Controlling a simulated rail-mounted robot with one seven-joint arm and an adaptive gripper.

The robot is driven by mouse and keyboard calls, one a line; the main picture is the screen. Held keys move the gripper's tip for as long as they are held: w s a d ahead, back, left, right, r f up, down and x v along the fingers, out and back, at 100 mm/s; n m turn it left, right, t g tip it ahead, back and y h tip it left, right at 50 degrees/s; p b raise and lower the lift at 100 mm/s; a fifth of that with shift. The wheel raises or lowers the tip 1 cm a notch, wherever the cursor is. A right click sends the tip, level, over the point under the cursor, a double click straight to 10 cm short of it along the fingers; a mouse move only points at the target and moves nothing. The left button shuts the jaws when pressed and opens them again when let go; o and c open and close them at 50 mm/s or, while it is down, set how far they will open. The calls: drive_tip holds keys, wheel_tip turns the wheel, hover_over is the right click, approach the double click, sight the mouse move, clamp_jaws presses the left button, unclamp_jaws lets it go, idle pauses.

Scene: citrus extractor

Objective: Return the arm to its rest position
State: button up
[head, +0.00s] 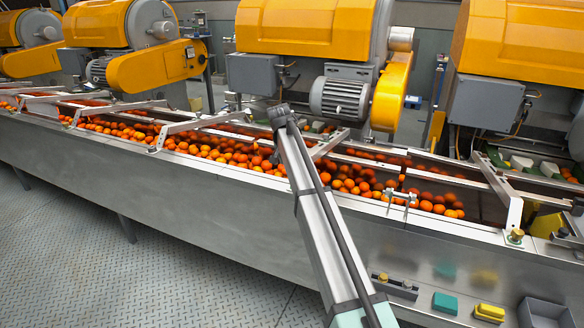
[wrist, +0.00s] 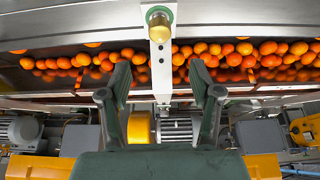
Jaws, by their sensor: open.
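My gripper (wrist: 162,90) is open in the wrist view. Its two dark fingers stand well apart with nothing held between them. Between them in the picture runs a white bracket (wrist: 161,75) with a brass knob (wrist: 159,33); I see no contact with the fingers. In the head view my arm slants from the bottom centre up and left, across the picture of the trough. Its dark far end shows in front of the machines, but I cannot make out the fingers there.
Oranges (head: 225,150) fill the steel trough (head: 190,205), crossed by several white brackets. Yellow machines (head: 310,28) with grey motors (head: 340,98) stand behind. At front right are a teal block (head: 445,303), a yellow block (head: 489,312) and a dark open bin (head: 543,313). The plated floor (head: 100,270) at lower left is clear.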

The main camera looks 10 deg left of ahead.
drive_tip(key=s+d+f+n+g, duration=0.1)
drive_tip(key=s+d+f+n, duration=0.1)
drive_tip(key=s+d+f, duration=0.7)
drive_tip(key=s+d+f+n+g, duration=0.1)
drive_tip(key=s+d+f+g, duration=0.1)
drive_tip(key=s+f, duration=1.25)
drive_tip(key=s+d+f+n+g, duration=0.15)
drive_tip(key=s+d+f, duration=0.45)
drive_tip(key=f, duration=1)
drive_tip(key=s+d+f+g, duration=0.2)
drive_tip(key=s+d+f, duration=0.2)
drive_tip(key=s, duration=1)
drive_tip(key=s+d+f+g+y, duration=0.1)
drive_tip(key=s+d+f, duration=0.3)
drive_tip(key=s, duration=1.1)
drive_tip(key=s+d+f+m+g, duration=0.1)
drive_tip(key=s+d+f+g, duration=0.2)
drive_tip(key=s, duration=1.2)
wheel_tip(320, 180, down, 5)
drive_tip(key=shift+s+d+r+g, duration=0.15)
drive_tip(key=shift+s+d+g, duration=0.15)
drive_tip(key=shift+d, duration=0.75)
